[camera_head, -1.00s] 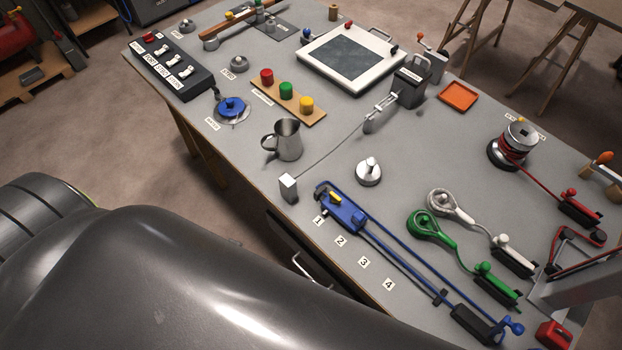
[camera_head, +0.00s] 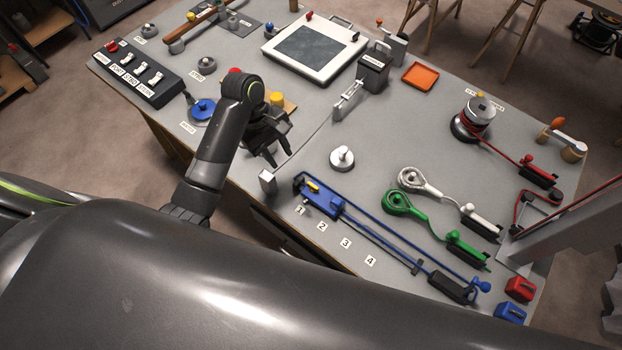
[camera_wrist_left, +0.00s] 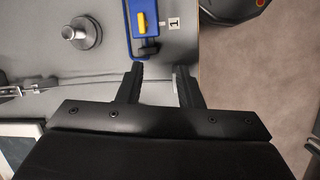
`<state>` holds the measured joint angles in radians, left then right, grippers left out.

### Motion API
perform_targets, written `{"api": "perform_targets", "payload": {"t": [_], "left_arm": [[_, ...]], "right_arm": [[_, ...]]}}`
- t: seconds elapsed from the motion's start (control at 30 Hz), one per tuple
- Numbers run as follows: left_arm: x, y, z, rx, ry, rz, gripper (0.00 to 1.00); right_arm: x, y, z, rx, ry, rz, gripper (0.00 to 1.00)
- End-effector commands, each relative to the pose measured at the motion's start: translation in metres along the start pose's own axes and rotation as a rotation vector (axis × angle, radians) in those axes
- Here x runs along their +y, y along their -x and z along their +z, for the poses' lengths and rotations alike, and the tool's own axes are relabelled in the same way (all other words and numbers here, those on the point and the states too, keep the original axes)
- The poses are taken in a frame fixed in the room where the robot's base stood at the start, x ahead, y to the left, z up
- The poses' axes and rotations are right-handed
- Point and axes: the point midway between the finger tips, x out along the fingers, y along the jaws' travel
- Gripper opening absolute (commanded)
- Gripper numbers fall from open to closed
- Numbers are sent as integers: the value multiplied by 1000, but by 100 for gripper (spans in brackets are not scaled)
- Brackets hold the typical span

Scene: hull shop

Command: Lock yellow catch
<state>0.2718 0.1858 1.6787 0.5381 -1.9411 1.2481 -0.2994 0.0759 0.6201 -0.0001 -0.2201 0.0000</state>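The yellow catch (camera_head: 313,187) is a small yellow lever on a blue fitting (camera_head: 325,203) near the front edge of the bench, beside label 1. In the left wrist view the yellow catch (camera_wrist_left: 141,22) shows at the top, on the blue fitting (camera_wrist_left: 148,38). My left gripper (camera_head: 281,156) is above the bench, up and to the left of the catch, with its fingers apart and nothing between them. In the left wrist view the fingertips (camera_wrist_left: 158,73) point toward the blue fitting but are apart from it. My right gripper is not in view.
A thin line runs from a white block (camera_head: 268,181) to a metal fitting by a black box (camera_head: 373,72). A round white knob (camera_head: 342,157) stands behind the blue fitting. Green (camera_head: 402,205) and white (camera_head: 412,180) handles lie to its right. The arm hides the mug.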

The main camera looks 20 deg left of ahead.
Motion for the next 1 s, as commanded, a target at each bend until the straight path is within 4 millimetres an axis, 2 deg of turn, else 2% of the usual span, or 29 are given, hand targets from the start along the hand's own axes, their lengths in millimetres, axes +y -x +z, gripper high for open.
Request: {"api": "perform_targets", "payload": {"t": [0.03,0.1,0.23,0.37,0.57,0.63,1.0], "left_arm": [[14,8,-1,-23,46,-10,33],[28,16,0,-52,109,-25,33],[42,25,1,-83,180,-46,33],[44,21,2,-94,202,-54,33],[43,-9,6,-95,201,-53,33],[42,-21,8,-97,204,-55,33],[39,-101,15,-94,202,-54,33]], "right_arm": [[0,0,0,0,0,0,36],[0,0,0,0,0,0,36],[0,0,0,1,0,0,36],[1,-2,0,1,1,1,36],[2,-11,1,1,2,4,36],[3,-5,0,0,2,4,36],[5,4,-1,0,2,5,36]]}}
